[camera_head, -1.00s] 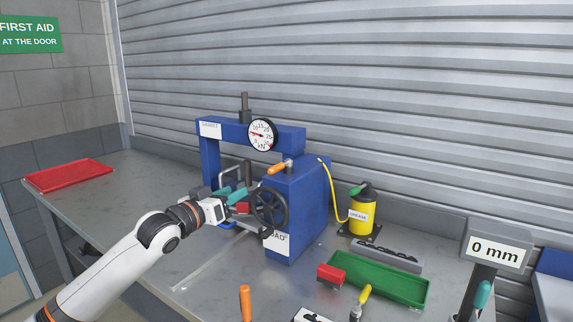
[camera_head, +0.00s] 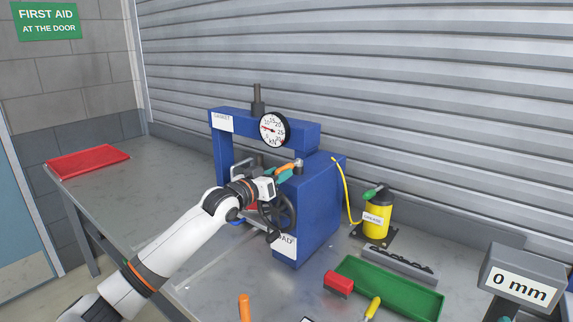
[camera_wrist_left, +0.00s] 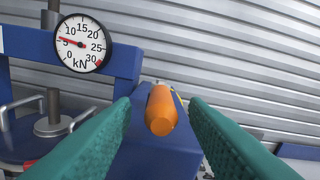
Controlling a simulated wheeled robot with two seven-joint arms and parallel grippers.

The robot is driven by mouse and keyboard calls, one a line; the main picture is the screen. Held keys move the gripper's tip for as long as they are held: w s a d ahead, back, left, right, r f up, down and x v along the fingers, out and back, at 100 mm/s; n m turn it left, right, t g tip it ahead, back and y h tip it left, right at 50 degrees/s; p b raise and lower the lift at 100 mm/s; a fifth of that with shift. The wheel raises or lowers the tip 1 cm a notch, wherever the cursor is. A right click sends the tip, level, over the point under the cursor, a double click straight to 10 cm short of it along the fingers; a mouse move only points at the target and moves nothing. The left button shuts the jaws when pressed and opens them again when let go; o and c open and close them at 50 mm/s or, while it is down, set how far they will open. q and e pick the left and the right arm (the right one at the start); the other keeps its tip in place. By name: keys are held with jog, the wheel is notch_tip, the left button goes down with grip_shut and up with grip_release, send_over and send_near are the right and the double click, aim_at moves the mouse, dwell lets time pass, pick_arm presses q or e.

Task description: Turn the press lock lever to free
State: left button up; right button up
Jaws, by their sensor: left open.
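The press (camera_head: 318,210) is a blue frame with a blue housing on the bench. Its lock lever has an orange grip (camera_head: 286,168) on a metal pivot at the top of the housing. In the left wrist view the orange lever grip (camera_wrist_left: 161,108) points at the camera, between the two teal fingers. My left gripper (camera_head: 281,176) is at the lever, with its fingers open on either side of the grip and a gap on each side. It also shows in the left wrist view (camera_wrist_left: 160,125). The lever's pivot is mostly hidden behind the grip there.
A dark handwheel (camera_head: 279,211) is on the housing's front, just below my left gripper. A round kN gauge (camera_head: 273,129) sits on the press beam.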

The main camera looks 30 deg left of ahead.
aim_at(289, 167)
pick_arm(q)
jog(key=shift+w+d+r+p, duration=0.15)
jog(key=shift+w+p, duration=0.25)
jog(key=shift+w, duration=1.55)
grip_shut()
